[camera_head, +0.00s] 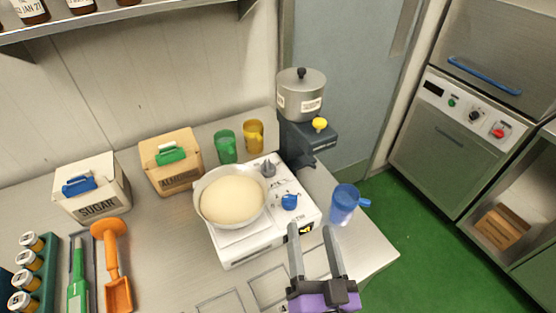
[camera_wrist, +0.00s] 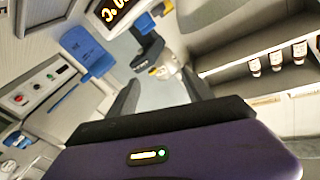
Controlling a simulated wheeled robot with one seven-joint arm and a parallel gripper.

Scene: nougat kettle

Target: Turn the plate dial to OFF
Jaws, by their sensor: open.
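The hot plate (camera_head: 240,245) is a white unit on the counter. A blue dial (camera_head: 289,201) sits on its right part, near a small lit yellow display (camera_head: 306,228). Its pointer setting is too small to read. A pan (camera_head: 232,198) of pale cream mass sits on the plate. My gripper (camera_head: 311,232) is open and empty, in front of the plate's right side and apart from the dial. In the wrist view my gripper's fingers (camera_wrist: 160,90) are spread. An orange-digit display (camera_wrist: 112,10) and a blue part (camera_wrist: 88,50) lie beyond; I cannot tell whether that part is the dial.
A blue jug (camera_head: 343,205) stands right of the plate. A dark stand with a grey pot (camera_head: 301,95) is behind it. Green (camera_head: 226,147) and yellow (camera_head: 253,136) mugs stand at the back. An orange scoop (camera_head: 114,270) lies left. The counter's front right corner is clear.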

